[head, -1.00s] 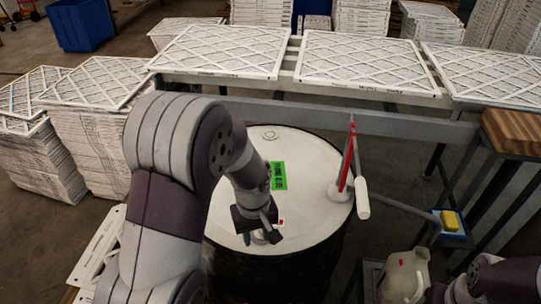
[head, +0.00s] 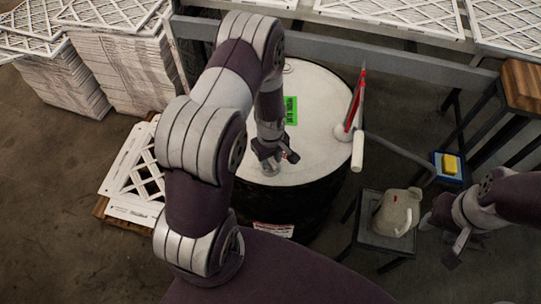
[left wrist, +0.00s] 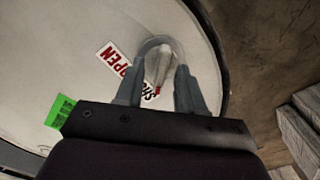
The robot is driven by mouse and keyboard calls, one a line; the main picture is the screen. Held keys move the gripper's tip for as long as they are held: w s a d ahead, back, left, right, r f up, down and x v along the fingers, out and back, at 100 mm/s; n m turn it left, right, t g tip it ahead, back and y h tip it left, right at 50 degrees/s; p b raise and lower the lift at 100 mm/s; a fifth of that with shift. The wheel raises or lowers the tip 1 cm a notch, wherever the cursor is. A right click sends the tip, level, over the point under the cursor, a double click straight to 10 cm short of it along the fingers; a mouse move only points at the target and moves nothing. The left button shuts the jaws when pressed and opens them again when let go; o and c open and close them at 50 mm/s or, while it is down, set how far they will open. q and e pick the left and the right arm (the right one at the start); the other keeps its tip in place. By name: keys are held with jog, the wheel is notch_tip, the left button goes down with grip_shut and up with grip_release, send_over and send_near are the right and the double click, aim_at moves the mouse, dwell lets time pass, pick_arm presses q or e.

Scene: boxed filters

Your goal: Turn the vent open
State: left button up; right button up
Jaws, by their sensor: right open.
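In the left wrist view the red tip points to the SHUT end of the red-and-black OPEN/SHUT label (left wrist: 112,60). My left gripper (head: 275,156) is down at the lid, and its two fingers (left wrist: 158,88) stand either side of the vent; I cannot tell whether they press on it. My right gripper (head: 440,235) is open and empty at the right, away from the drum.
A red-and-white lever pump (head: 353,110) rises from the lid's right side, with a hose. A beige jug (head: 396,212) sits on a dark stool right of the drum. A yellow sponge (head: 450,164) lies on a blue tray. Stacked filters (head: 125,65) and a rail stand behind.

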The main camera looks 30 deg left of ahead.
pick_arm(q)
jog(key=shift+s+a, duration=0.1)
grip_shut()
